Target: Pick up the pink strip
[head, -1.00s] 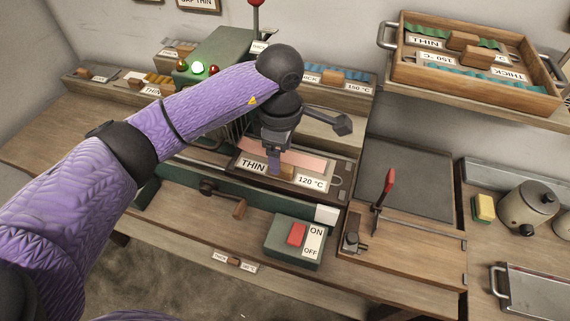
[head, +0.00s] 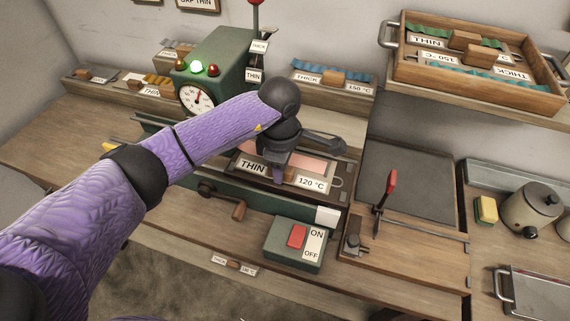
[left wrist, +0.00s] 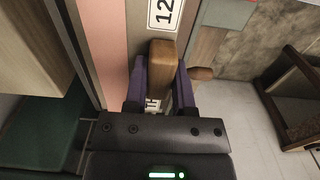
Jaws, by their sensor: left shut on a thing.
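The pink strip (head: 312,165) lies flat in a dark tray (head: 343,171) labelled THIN and 120 °C, at the middle of the bench. The strip also shows at the upper left of the left wrist view (left wrist: 103,40). The purple fingers of the left gripper are shut on the small wooden block (left wrist: 162,62) at the tray's front edge, between the two labels. The fingers are beside the strip and not around it. My right gripper is not in view.
A green machine (head: 222,70) with a dial and lights stands behind the arm. In front are a crank handle (head: 238,210) and a red switch box (head: 296,238). A board with a red-handled lever (head: 390,183) is at the right. A wooden crate (head: 480,85) sits at the upper right.

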